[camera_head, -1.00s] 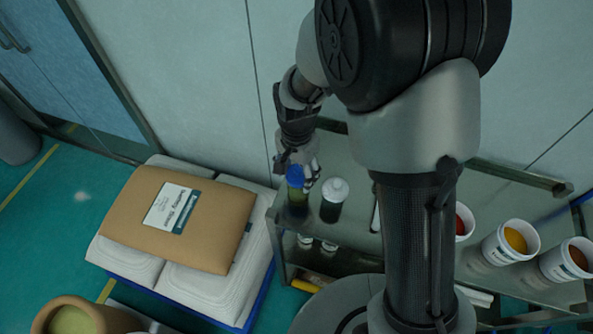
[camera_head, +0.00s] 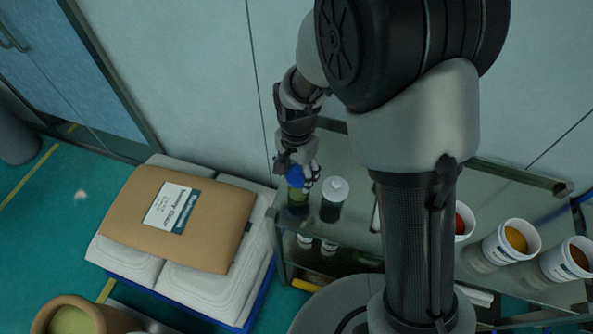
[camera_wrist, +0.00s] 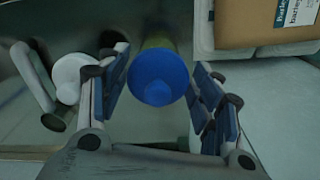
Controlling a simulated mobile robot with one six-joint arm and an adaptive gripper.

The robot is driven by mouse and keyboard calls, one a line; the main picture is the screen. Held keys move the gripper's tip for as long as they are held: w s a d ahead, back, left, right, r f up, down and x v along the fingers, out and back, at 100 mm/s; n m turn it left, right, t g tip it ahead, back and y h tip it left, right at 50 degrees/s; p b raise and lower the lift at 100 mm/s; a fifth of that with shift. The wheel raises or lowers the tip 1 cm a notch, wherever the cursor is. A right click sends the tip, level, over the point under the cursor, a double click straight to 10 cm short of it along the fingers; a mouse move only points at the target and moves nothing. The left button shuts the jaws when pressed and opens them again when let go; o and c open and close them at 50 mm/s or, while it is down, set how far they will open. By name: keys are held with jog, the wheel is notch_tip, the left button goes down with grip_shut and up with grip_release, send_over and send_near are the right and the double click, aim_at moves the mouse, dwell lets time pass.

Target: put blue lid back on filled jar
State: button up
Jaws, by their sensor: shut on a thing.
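The blue lid (camera_head: 296,177) is at the top of a jar with green contents (camera_head: 298,197), which stands upright at the left end of the shelf. My gripper (camera_head: 304,172) is shut on the lid from above. In the wrist view the lid (camera_wrist: 158,75) is between my two blue-padded fingers (camera_wrist: 160,88). A little of the jar's greenish side (camera_wrist: 158,42) shows past the lid. Whether the lid sits fully on the rim is hidden by the lid and fingers.
A white-capped jar (camera_head: 334,198) stands close to the right of the green one. Tubs of coloured powder (camera_head: 511,243) stand farther right on the shelf (camera_head: 352,160). A brown sack (camera_head: 178,219) lies on white sacks to the left. A wall is behind.

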dwell(0.4)
jog(key=o, duration=0.9)
jog(key=o, duration=0.4)
jog(key=shift+r+p, duration=2.6)
jog(key=shift+r, duration=0.95)
jog(key=shift+c, duration=0.5)
